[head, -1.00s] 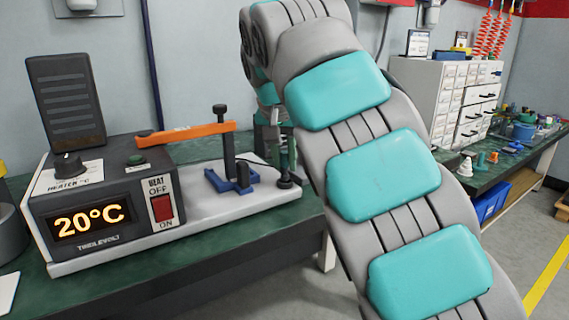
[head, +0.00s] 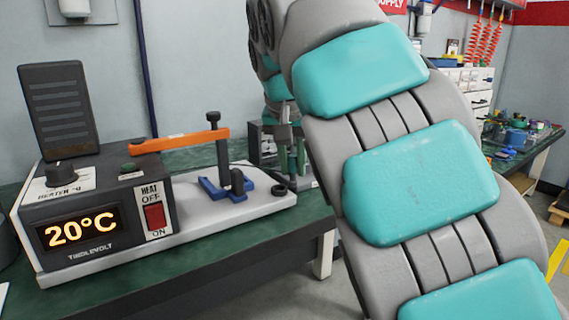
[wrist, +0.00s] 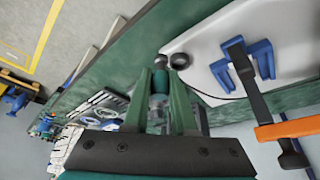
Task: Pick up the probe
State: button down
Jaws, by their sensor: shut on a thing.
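The probe (wrist: 160,80) is between the two green fingers of my gripper (wrist: 164,85) in the wrist view. It looks like a slim body with a dark round end (wrist: 160,61), and the fingers hide part of it. My gripper is shut on it. In the head view my gripper (head: 297,168) shows beside the right end of the white base plate (head: 215,217), partly behind my arm. A dark ring (wrist: 180,61) sits at that end of the plate, right beside the probe's end in the wrist view. It also shows in the head view (head: 278,190).
The heater box (head: 95,215) reads 20°C and stands on the plate's left. An orange lever (head: 180,140) on a dark post and a blue bracket (head: 225,188) stand between it and my gripper. The green bench (head: 190,268) continues below. A cluttered bench (head: 520,150) is at the right.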

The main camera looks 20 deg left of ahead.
jog(key=s+d+r+b, duration=0.1)
jog(key=s+d, duration=0.6)
jog(key=d, duration=0.1)
jog(key=shift+s, duration=0.25)
jog(key=shift+d, duration=0.1)
